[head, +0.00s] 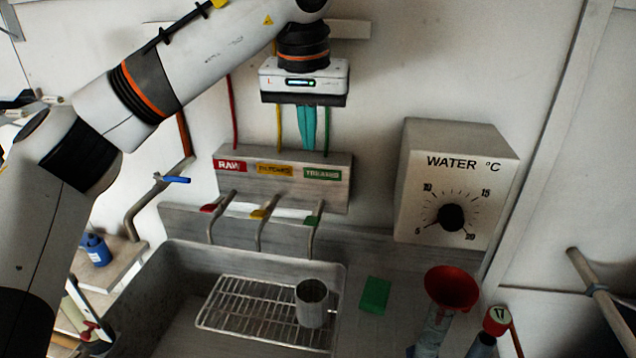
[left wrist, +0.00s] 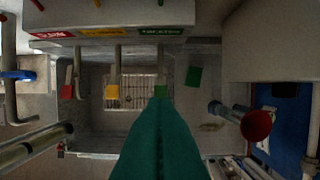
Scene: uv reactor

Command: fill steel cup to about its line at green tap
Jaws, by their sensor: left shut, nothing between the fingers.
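The steel cup (head: 312,303) stands upright on the wire rack in the sink, below and slightly in front of the green tap (head: 313,226). Its line and any water inside cannot be made out. The green tap has a green handle and hangs from the panel under a green label; it also shows in the left wrist view (left wrist: 161,90). My left gripper (head: 307,146) is shut and empty, its teal fingers pointing down in front of the panel, above the green tap. In the left wrist view the fingers hide the cup. My right gripper is in neither view.
Red (head: 212,208) and yellow (head: 259,213) taps stand left of the green one. The wire rack (head: 240,305) lies in the sink. A green block (head: 375,294), a red funnel (head: 452,287) and a water temperature dial box (head: 455,185) are to the right.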

